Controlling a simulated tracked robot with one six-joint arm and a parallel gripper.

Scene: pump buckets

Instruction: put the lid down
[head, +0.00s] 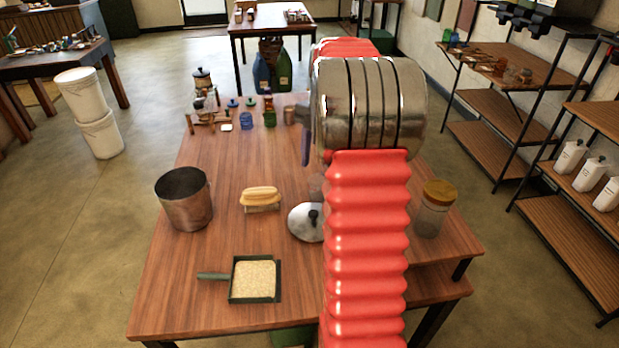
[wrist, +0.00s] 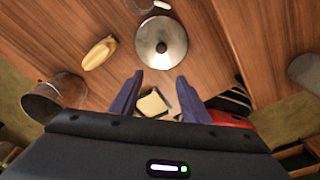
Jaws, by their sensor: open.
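The lid (head: 306,223) is a round silver metal disc with a dark knob, lying on the wooden table (head: 190,310) just left of my red arm, which hides its right part in the head view. In the wrist view the whole lid (wrist: 161,43) shows on the tabletop, knob up. My gripper (wrist: 164,78) has its two dark fingers apart with nothing between them; the lid lies ahead of the fingertips in that view. In the head view my arm mostly hides the gripper. An open metal pot (head: 183,200) stands at the table's left edge.
A yellow-topped brush (head: 260,198) lies between pot and lid. A dustpan-like tray (head: 255,279) lies at the front. A jar with a yellow lid (head: 433,208) stands right of my arm. Small bottles and jars (head: 246,120) stand at the back. Tabletop around the brush is clear.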

